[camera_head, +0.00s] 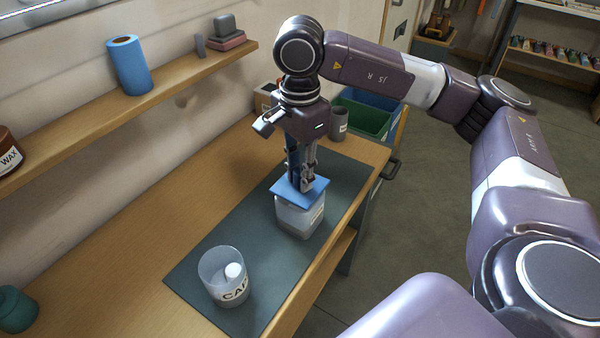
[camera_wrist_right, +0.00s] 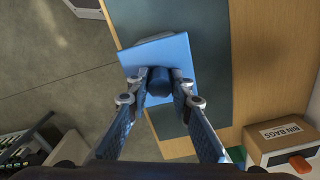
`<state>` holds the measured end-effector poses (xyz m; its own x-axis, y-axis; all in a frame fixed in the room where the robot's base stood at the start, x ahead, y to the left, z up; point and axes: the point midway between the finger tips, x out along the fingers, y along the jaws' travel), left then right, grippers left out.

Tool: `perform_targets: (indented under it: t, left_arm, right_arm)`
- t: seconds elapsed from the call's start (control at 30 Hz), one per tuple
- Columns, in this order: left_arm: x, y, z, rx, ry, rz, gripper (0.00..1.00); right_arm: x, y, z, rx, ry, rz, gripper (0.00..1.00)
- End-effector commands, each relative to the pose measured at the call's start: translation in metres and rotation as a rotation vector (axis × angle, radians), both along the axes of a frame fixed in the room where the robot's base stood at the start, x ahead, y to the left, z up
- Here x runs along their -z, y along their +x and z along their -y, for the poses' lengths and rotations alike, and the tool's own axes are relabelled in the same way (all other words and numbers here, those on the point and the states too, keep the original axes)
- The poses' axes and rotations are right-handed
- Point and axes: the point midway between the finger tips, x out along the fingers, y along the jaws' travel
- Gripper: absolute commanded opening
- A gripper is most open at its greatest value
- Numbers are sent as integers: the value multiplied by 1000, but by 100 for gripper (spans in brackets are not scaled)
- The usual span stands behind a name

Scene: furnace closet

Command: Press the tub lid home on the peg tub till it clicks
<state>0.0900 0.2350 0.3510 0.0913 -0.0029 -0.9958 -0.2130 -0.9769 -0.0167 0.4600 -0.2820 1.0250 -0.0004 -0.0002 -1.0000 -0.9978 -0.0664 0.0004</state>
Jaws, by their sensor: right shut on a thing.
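The peg tub (camera_head: 298,221), a clear squarish container with pale contents low inside, stands on the dark mat. The blue square tub lid (camera_head: 312,190) is over its top, turned a little against the tub's sides. I cannot tell whether it is seated or slightly raised. My right gripper (camera_head: 302,184) points down from above. My left gripper is not in view.
A clear cup labelled CAP... (camera_head: 222,283) with a white piece inside stands on the mat (camera_head: 262,235) nearer me. A grey cup (camera_head: 339,124) and green bin (camera_head: 362,119) are behind. A wall shelf (camera_head: 165,92) runs along the left.

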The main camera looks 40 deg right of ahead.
Motion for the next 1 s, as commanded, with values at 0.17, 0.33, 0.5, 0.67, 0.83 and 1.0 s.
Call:
perform_targets:
  t: [0.17, 0.33, 0.5, 0.67, 0.83, 1.0]
  left_arm:
    - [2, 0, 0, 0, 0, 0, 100]
    - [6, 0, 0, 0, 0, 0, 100]
    - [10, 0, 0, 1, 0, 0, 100]
    - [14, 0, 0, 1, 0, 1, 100]
    - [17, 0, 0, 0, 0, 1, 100]
    - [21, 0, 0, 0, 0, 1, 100]
  right_arm:
    - [3, 0, 0, 0, 0, 0, 0]
    - [7, 0, 0, 0, 0, 0, 0]
    - [11, 0, 0, -1, 0, 0, 0]
    - [15, 0, 0, -1, 0, 0, 0]
    - [20, 0, 0, -1, 0, 0, 0]
    - [24, 0, 0, -1, 0, 0, 0]
